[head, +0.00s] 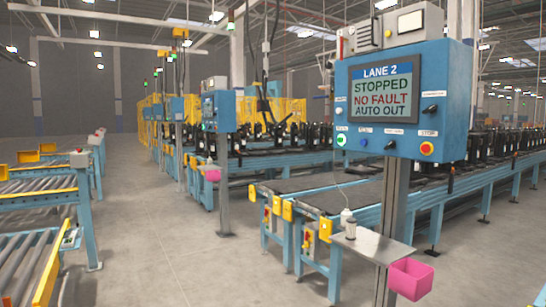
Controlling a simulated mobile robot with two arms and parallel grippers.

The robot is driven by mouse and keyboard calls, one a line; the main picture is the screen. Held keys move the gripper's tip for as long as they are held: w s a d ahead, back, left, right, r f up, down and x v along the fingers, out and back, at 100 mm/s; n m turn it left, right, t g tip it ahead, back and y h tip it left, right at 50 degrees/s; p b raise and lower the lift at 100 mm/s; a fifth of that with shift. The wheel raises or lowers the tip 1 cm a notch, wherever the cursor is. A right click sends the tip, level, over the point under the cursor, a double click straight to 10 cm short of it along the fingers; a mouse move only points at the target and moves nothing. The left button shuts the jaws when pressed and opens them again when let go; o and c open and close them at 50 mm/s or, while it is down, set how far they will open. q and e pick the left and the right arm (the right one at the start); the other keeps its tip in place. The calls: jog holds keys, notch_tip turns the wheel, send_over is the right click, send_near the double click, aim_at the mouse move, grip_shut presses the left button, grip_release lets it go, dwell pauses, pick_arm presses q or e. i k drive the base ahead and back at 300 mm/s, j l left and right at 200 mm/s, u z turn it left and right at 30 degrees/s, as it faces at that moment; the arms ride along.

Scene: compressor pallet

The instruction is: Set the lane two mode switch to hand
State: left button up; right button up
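The blue lane two control panel (455,103) stands on a grey post at the right of the head view, facing me. Its screen (380,92) reads LANE 2, STOPPED, NO FAULT, AUTO OUT. A black rotary switch (430,109) sits right of the screen with its handle near level. Another black rotary switch (390,145) sits below the screen, its handle also near level. Their small labels are too blurred to read, so I cannot tell which is the mode switch. Neither of my grippers is in view.
The panel also has a green button (341,140), a blue button (364,142) and a red stop button (427,148). Below are a metal shelf (372,245) and a pink bin (410,279). Conveyors (340,195) run behind. Open floor (190,265) lies left of the post.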

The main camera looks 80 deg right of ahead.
aim_at(391, 144)
jog(key=z, duration=3.55)
